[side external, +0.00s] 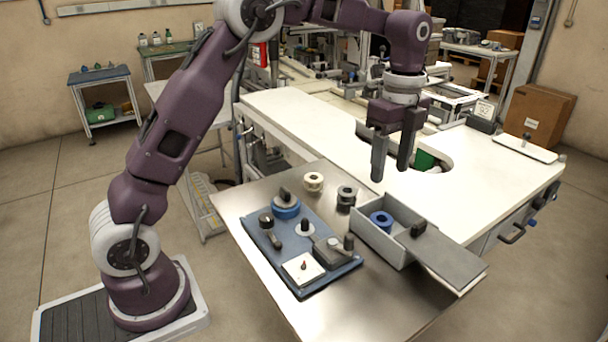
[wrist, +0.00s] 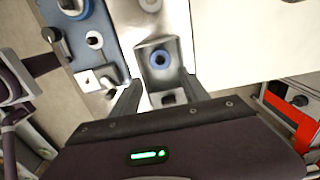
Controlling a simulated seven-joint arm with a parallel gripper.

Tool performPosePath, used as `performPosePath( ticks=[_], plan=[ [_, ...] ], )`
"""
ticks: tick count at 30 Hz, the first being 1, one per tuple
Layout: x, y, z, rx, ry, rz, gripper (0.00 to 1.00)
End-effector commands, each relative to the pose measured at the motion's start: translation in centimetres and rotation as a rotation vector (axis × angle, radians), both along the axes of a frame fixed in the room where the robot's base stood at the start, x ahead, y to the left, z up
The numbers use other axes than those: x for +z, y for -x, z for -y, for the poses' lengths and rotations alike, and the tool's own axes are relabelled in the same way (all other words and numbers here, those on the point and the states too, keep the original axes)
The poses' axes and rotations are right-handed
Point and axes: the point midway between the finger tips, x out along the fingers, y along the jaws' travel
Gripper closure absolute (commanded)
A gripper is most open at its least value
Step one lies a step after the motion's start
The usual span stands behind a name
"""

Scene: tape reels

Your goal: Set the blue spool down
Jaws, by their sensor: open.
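The blue spool (side external: 381,219) rests inside a grey open box (side external: 372,242) on the metal table. It also shows in the wrist view (wrist: 159,59), lying flat with its hole facing up. My gripper (side external: 390,174) is open and empty, with its fingers pointing down above the box and clear of the spool. In the wrist view, my gripper's two fingers (wrist: 161,82) stand apart on either side of the box's near end.
The box's grey lid (side external: 443,258) is slid out to the right, with a dark knob on it. A blue fixture board (side external: 262,243) holding a blue reel (side external: 286,208) lies left. A cream spool (side external: 314,182) and a dark spool (side external: 346,198) stand behind. A white bench (side external: 300,120) adjoins.

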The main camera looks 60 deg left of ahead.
Motion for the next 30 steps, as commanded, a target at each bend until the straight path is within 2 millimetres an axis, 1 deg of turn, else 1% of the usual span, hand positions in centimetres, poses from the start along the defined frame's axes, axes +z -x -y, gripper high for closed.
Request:
performPosePath(
  ticks=[2, 5, 6, 8, 9, 11, 12, 14, 15, 16, 18, 21, 30],
  plan=[
    [1.2, 1.0, 0.0, 0.050, -0.002, 0.020, 0.47],
    [4.7, 4.7, 0.1, 0.241, 0.001, 0.088, 0.47],
    [6.2, 7.0, 0.1, 0.350, 0.010, 0.124, 0.47],
    [8.0, 10.8, 0.1, 0.530, 0.033, 0.181, 0.47],
    [8.7, 13.5, 0.0, 0.655, 0.057, 0.218, 0.47],
    [9.2, 17.8, -0.1, 0.847, 0.105, 0.273, 0.47],
    [9.0, 20.5, -0.1, 0.971, 0.144, 0.305, 0.47],
    [8.2, 24.1, -0.2, 1.143, 0.208, 0.341, 0.47],
    [7.5, 26.1, -0.2, 1.241, 0.250, 0.359, 0.47],
    [6.9, 27.3, -0.2, 1.306, 0.280, 0.368, 0.47],
    [5.6, 29.3, -0.2, 1.420, 0.336, 0.382, 0.47],
    [4.5, 30.7, -0.2, 1.506, 0.379, 0.387, 0.47],
    [4.3, 30.9, -0.2, 1.524, 0.384, 0.385, 0.47]
  ],
)
